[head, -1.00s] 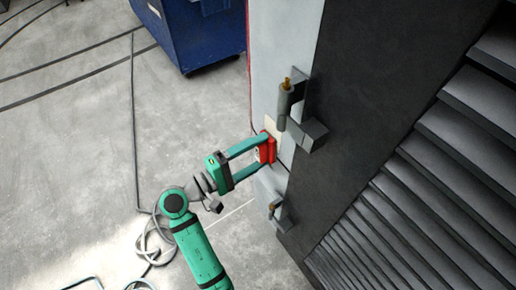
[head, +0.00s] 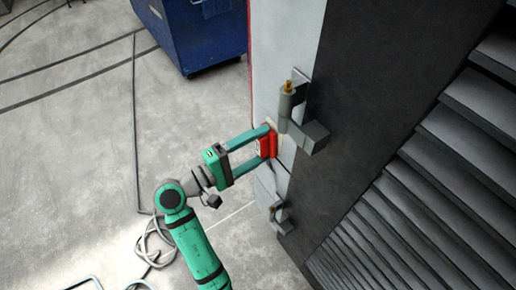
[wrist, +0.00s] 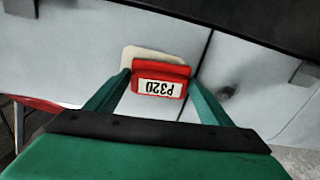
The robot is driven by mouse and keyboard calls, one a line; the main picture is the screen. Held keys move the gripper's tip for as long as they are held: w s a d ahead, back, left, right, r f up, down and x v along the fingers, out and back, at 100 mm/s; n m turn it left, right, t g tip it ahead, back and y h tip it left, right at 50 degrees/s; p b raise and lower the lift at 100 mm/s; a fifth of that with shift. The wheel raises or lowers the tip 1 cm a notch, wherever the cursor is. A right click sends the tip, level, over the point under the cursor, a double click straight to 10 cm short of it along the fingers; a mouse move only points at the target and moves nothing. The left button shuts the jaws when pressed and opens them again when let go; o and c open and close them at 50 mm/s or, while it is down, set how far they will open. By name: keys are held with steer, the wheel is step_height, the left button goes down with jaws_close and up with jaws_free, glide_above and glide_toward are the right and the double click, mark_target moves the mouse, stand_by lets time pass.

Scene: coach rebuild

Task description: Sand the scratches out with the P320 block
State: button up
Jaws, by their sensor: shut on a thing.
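My gripper (head: 266,148) is shut on the red P320 block (head: 268,140), with one long finger on each side of it. In the wrist view the block (wrist: 160,82) shows its white label, with P320 upside down. The block is up against the pale panel (head: 282,98), at or very near its surface. A cream patch (wrist: 142,56) shows on the panel behind and beside the block in the wrist view. I cannot make out separate scratches; the block covers part of the patch.
Grey hinges, an upper one (head: 290,108) and a lower one (head: 277,212), stick out just right of the gripper. A dark louvred wall (head: 420,160) fills the right. A blue bin (head: 205,35) stands behind. A loose cable (head: 150,240) lies on the floor.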

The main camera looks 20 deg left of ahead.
mark_target(259, 156)
steer(key=shift+w+d+r, duration=0.1)
steer(key=shift+r, duration=1.4)
steer(key=shift+d+r, duration=0.15)
steer(key=shift+r, duration=0.2)
steer(key=shift+c, duration=0.4)
steer(key=shift+r, duration=1.75)
steer(key=shift+w+f, duration=0.15)
steer(key=shift+f, duration=2.1)
steer(key=shift+c, duration=0.4)
steer(key=shift+d+f, duration=0.2)
steer(key=shift+f, duration=0.5)
steer(key=shift+a+f, duration=0.2)
steer(key=shift+f, duration=1.15)
steer(key=shift+a+f, duration=0.15)
steer(key=shift+f, duration=1.15)
steer(key=shift+s, duration=0.2)
